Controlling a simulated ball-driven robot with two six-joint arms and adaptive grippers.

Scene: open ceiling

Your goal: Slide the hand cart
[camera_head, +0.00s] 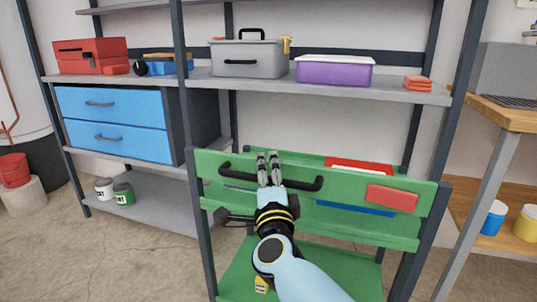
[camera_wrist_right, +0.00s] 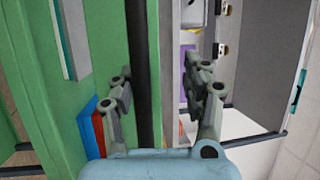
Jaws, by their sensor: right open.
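The green hand cart (camera_head: 215,160) stands in front of the shelf, with dark posts and a black handle (camera_head: 305,186) along its upper near edge. My right gripper (camera_head: 269,158) reaches up to the middle of this handle. In the right wrist view the open fingers of my right gripper (camera_wrist_right: 160,80) stand to either side of the black handle bar (camera_wrist_right: 144,60), which runs nearer the left finger. I cannot tell whether a finger touches it. My arm hides part of the cart's lower deck. My left gripper is not in view.
Behind the cart a grey shelf (camera_head: 420,95) holds a red toolbox (camera_head: 95,50), a grey toolbox (camera_head: 245,62) and a purple bin (camera_head: 335,72). Blue drawers (camera_head: 115,125) are at left. A wooden workbench (camera_head: 505,112) stands close at right. Concrete floor (camera_head: 130,250) is clear at left.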

